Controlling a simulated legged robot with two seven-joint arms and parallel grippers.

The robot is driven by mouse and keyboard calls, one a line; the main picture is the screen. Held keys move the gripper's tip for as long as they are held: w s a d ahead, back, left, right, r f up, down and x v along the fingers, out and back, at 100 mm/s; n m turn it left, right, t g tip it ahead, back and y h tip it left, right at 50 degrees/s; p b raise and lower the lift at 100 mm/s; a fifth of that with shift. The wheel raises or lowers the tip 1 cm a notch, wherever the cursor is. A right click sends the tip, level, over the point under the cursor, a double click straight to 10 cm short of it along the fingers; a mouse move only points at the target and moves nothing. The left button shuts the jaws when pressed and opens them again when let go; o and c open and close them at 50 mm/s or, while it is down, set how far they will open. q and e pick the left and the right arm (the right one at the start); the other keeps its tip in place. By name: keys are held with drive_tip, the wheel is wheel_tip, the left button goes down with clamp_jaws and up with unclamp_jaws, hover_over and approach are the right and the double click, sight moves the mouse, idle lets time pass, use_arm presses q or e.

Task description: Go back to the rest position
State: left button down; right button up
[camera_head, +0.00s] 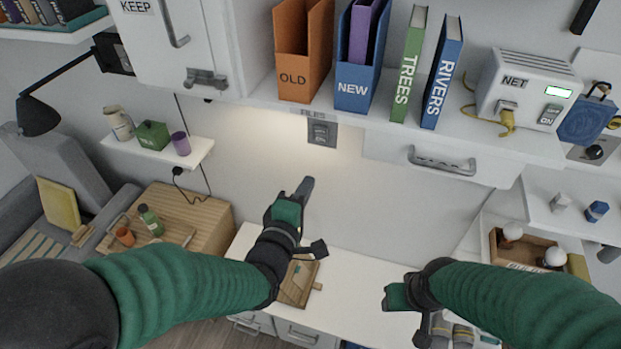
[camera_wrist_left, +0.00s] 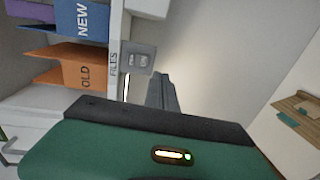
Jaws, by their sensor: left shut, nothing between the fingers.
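My left gripper (camera_head: 307,184) is raised in front of the wall, above the white desk (camera_head: 355,285) and below the shelf. Its dark fingers are together with nothing between them; they also show in the left wrist view (camera_wrist_left: 161,90), pointing toward the wall near the switch plate (camera_wrist_left: 138,58). My right gripper (camera_head: 393,297) is low over the desk's right part, turned to the left. Its green hand shows, but its fingers cannot be made out.
An orange OLD file holder (camera_head: 300,60), a blue NEW one (camera_head: 355,90), and the TREES (camera_head: 410,65) and RIVERS (camera_head: 443,75) books stand on the upper shelf. A white drawer (camera_head: 400,165) hangs below. A wooden board (camera_head: 297,285) lies on the desk, partly behind my left arm.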

use_arm(q)
drive_tip(key=s+a+f+m+g+y+b, duration=0.25)
drive_tip(key=a+f, duration=0.25)
drive_tip(key=f, duration=0.3)
drive_tip(key=s+a+f+m+g+y+b, duration=0.1)
drive_tip(key=s+a+f+m+g+b, duration=0.3)
drive_tip(key=f, duration=0.5)
drive_tip(key=s+a+f+m+g+y+b, duration=0.1)
drive_tip(key=s+a+f+m+g+b, duration=0.2)
drive_tip(key=s+a+f+m+g, duration=0.3)
drive_tip(key=shift+s+a+f+m+b, duration=0.3)
drive_tip(key=shift+s+a+f+m, duration=0.55)
drive_tip(key=shift+s+a+f, duration=1.8)
use_arm(e)
drive_tip(key=s+x, duration=0.2)
drive_tip(key=x, duration=0.8)
drive_tip(key=shift+s+f, duration=0.35)
drive_tip(key=shift+s, duration=0.05)
use_arm(q)
drive_tip(key=shift+s+d+r+g+y, duration=0.25)
drive_tip(key=shift+s+d+r, duration=0.15)
drive_tip(key=shift+s+r, duration=0.15)
use_arm(e)
drive_tip(key=shift+a, duration=0.3)
